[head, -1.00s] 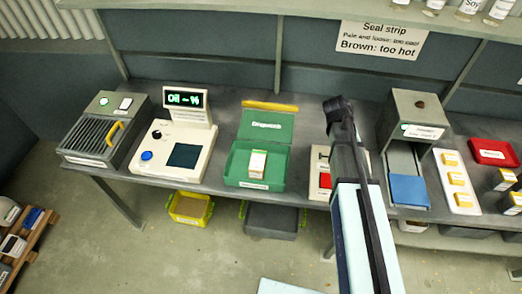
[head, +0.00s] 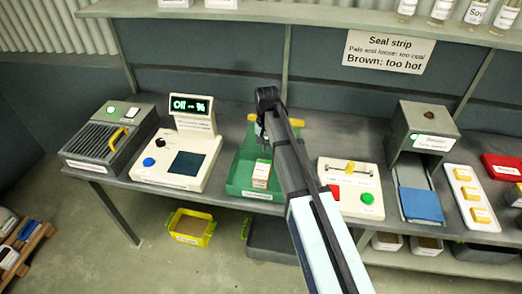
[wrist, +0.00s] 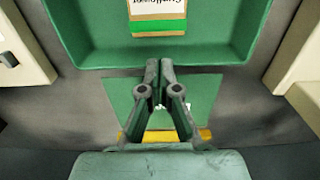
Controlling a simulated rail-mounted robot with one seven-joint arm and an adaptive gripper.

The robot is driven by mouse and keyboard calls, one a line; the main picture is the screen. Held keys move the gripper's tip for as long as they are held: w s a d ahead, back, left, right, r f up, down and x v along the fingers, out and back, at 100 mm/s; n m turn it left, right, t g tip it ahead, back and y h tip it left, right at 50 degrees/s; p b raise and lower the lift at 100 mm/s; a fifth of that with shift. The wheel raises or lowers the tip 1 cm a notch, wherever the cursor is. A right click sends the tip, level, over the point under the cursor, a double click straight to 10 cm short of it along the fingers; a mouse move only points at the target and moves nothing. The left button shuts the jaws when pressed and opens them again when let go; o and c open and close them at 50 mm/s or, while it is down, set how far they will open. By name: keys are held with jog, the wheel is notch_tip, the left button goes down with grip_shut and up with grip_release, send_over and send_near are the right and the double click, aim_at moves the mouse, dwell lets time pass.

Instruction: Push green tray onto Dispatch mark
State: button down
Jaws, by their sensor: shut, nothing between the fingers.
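The green tray (head: 237,182) sits on the bench, with a small labelled carton (head: 261,173) standing in it. In the wrist view the tray (wrist: 90,58) lies at the top, with the carton (wrist: 158,12) inside. The green Dispatch mark (wrist: 121,92), edged by a yellow strip (wrist: 205,134), lies on the bench just behind the tray. In the head view my arm covers part of the mark and tray. My gripper (wrist: 159,72) is shut and empty, over the mark on the tray's back side, its tips close to the tray's back wall. Whether they touch it, I cannot tell.
A cream scale with an "Oil" display (head: 183,165) stands close left of the tray. A cream panel with red and green buttons (head: 349,187) stands to the right. Beyond it is a grey machine with a blue plate (head: 421,204). The back wall rises behind the bench.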

notch_tip(320, 180, down, 8)
jog(key=shift+f+p, duration=0.2)
jog(key=shift+p, duration=0.95)
jog(key=w+d+b, duration=0.1)
jog(key=w, duration=0.7)
jog(key=w+d+b, duration=0.1)
jog(key=w+d, duration=0.1)
jog(key=w, duration=0.6)
jog(key=w+d+b, duration=0.2)
jog(key=w, duration=0.7)
jog(key=shift+d, duration=0.25)
jog(key=shift+s, duration=0.1)
jog(key=shift+r, duration=0.1)
